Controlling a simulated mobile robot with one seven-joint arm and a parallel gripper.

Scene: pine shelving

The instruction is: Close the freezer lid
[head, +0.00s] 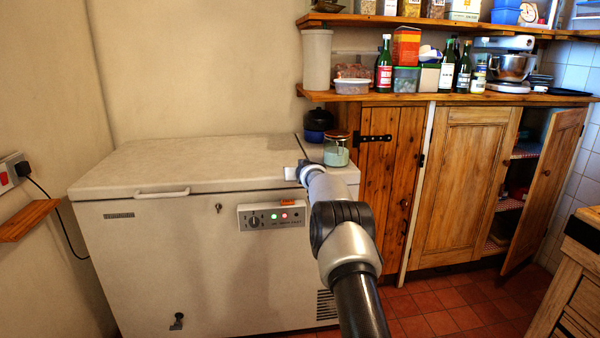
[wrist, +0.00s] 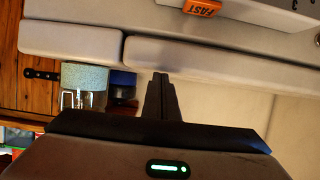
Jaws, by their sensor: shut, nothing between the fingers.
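The white chest freezer (head: 170,265) stands against the back wall. Its lid (head: 200,155) lies flat and level on the body in the head view, with no visible gap along the front edge. The lid handle (head: 162,193) is at the front left. In the wrist view the lid (wrist: 220,65) fills the right side under my fingers. My gripper (wrist: 160,78) is shut and empty, over the lid's right end near the seam with the fixed right section (wrist: 70,42). In the head view my arm partly hides that right section; whether the fingers touch the lid is unclear.
A glass jar (head: 336,150) and a dark blue pot (head: 318,125) stand on the fixed right section, close to my gripper. A control panel (head: 272,216) is on the freezer front. Shelves (head: 440,97) and a cupboard with an open door (head: 545,190) are at right.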

